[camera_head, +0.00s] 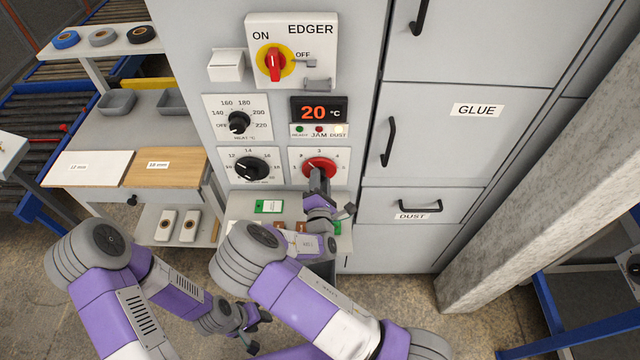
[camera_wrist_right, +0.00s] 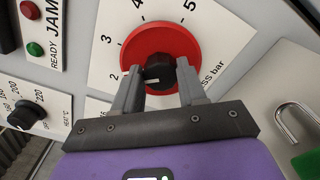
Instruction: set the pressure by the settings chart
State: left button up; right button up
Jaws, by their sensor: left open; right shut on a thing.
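The pressure dial (camera_head: 320,163) is a red disc on a white plate, low on the machine front. In the right wrist view the dial (camera_wrist_right: 133,50) has a black knob (camera_wrist_right: 160,72) at its centre, and its white line points close to the 2. The plate's lettering there ends in "ss bar". My right gripper (camera_wrist_right: 155,95) is shut on the knob; in the head view the right gripper (camera_head: 319,180) partly covers the dial. My left gripper (camera_head: 250,328) is open and empty, low and well away from the panel. I cannot make out a settings chart.
The heat dial (camera_head: 238,122), another black dial (camera_head: 251,168) and a display reading 20 °C (camera_head: 318,110) surround the pressure dial. The red edger switch (camera_head: 274,63) is above. A padlock shackle (camera_wrist_right: 297,118) is close on the right wrist view's right. A pillar (camera_head: 540,160) stands right.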

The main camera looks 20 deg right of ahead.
jog(key=shift+f+m+b, duration=0.2)
jog(key=shift+m+b, duration=1.2)
jog(key=shift+m, duration=2.1)
jog(key=o, duration=1)
jog(key=shift+s, duration=0.1)
jog(key=v, duration=0.7)
jog(key=shift+s+a+r, duration=0.1)
jog(key=shift+s, duration=0.1)
